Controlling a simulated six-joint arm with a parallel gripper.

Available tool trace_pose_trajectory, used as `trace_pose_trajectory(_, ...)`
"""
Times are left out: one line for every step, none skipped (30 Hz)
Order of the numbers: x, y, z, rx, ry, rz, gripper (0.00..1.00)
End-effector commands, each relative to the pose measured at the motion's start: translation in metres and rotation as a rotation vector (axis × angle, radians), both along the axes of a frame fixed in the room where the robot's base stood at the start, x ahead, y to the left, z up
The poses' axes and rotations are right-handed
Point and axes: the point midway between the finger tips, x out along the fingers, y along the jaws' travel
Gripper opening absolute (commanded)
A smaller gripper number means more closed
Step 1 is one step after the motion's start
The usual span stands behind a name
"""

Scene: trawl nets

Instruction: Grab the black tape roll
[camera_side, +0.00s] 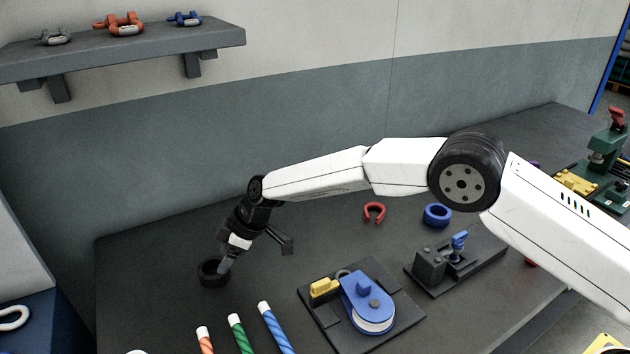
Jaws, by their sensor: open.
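The black tape roll (210,281) lies flat on the dark bench at the left. My gripper (256,256) points down at it, with its jaws spread apart. One finger reaches down at the roll's right side, over or into its ring; I cannot tell which, or whether it touches. The other finger sticks out to the right, clear of the roll. Part of the roll's right rim is hidden behind the finger.
A blue tape roll (437,215) and a red horseshoe-shaped piece (374,212) lie farther right. A blue pulley device (367,302) on a dark plate and a blue-handled fixture (457,259) stand in front. Striped rods (274,329) lie at the front. A shelf (130,47) with shackles hangs behind.

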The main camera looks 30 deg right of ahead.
Motion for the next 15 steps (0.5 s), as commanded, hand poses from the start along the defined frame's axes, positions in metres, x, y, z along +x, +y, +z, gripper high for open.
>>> trace_pose_trajectory(0.000, 0.000, -0.001, -0.001, 0.000, 0.000, 0.65)
trace_pose_trajectory(0.000, 0.001, -0.002, -0.001, 0.000, 0.000, 0.65)
trace_pose_trajectory(0.001, 0.002, -0.004, -0.001, 0.000, 0.000, 0.65)
trace_pose_trajectory(0.001, 0.002, -0.005, -0.002, 0.001, 0.000, 0.65)
trace_pose_trajectory(0.001, 0.003, -0.007, -0.002, 0.001, 0.000, 0.65)
trace_pose_trajectory(0.002, 0.005, -0.009, -0.002, 0.001, 0.000, 0.65)
trace_pose_trajectory(0.002, 0.006, -0.010, -0.002, 0.001, 0.000, 0.65)
trace_pose_trajectory(0.003, 0.007, -0.012, -0.002, 0.000, 0.001, 0.65)
trace_pose_trajectory(0.003, 0.008, -0.015, -0.002, 0.000, 0.001, 0.65)
trace_pose_trajectory(0.004, 0.009, -0.016, -0.002, 0.000, 0.001, 0.65)
trace_pose_trajectory(0.004, 0.010, -0.018, -0.002, 0.001, 0.000, 0.65)
trace_pose_trajectory(0.005, 0.011, -0.019, -0.002, 0.001, 0.000, 0.65)
trace_pose_trajectory(0.005, 0.012, -0.020, -0.001, 0.000, 0.000, 0.65)
trace_pose_trajectory(0.005, 0.012, -0.021, -0.001, 0.001, -0.001, 0.65)
trace_pose_trajectory(0.005, 0.012, -0.022, -0.002, 0.001, -0.001, 0.65)
